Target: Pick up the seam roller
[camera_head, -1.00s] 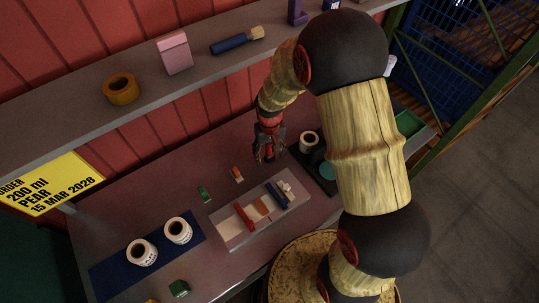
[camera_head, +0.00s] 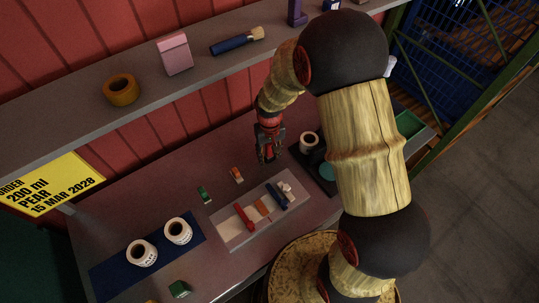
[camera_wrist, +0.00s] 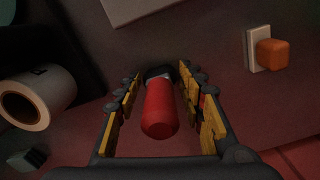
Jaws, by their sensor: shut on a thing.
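My gripper (camera_head: 269,158) is over the back of the work table, behind the tray and left of the white roll on the dark base. In the wrist view my gripper (camera_wrist: 160,76) is shut, its yellow-padded fingers on both sides of a red-handled tool, which looks like the seam roller (camera_wrist: 160,107). Its rounded red end points toward the camera. Its grey and dark far end lies between the fingertips and is partly hidden. In the head view the fingers hide most of it. I cannot tell whether it touches the table.
The pale tray (camera_head: 226,236) holds a red tool (camera_head: 243,217) and a blue tool (camera_head: 277,195). An orange block (camera_head: 236,174) and a green one (camera_head: 204,194) lie nearby. A white roll (camera_head: 309,141) stands close on the right. The shelf (camera_head: 140,75) overhangs behind.

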